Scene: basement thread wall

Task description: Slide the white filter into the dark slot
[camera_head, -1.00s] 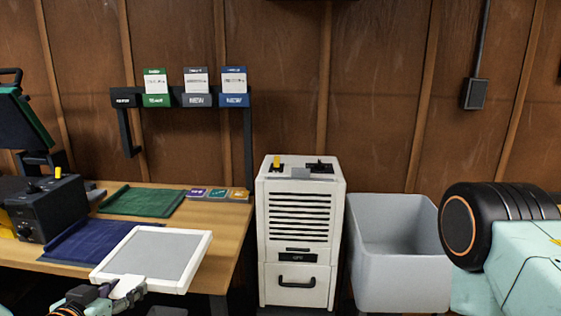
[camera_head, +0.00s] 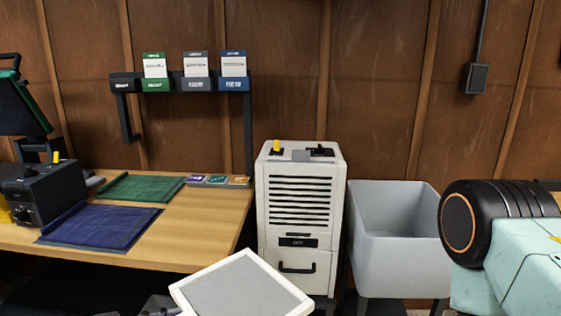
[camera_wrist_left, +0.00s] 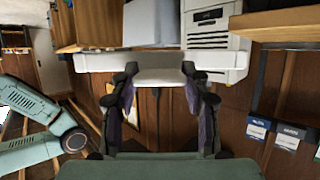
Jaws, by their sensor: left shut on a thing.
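The white filter (camera_head: 242,287) is a square panel with a white frame and a grey middle. It is low in the head view, in front of the white cabinet (camera_head: 263,220) and lower than its front grille. My left gripper (camera_wrist_left: 160,82) is shut on the filter's near edge, which shows as a white bar in the left wrist view (camera_wrist_left: 115,62). In the head view only a bit of the gripper shows at the bottom edge. The cabinet has a thin dark slit (camera_head: 298,234) above a dark label; I cannot tell if this is the slot. My right gripper is out of view.
A wooden bench (camera_head: 195,235) at the left holds a blue mat (camera_head: 100,226), a green mat (camera_head: 145,188) and a black device (camera_head: 45,197). A grey bin (camera_head: 400,245) stands right of the cabinet. My right arm is at the right edge.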

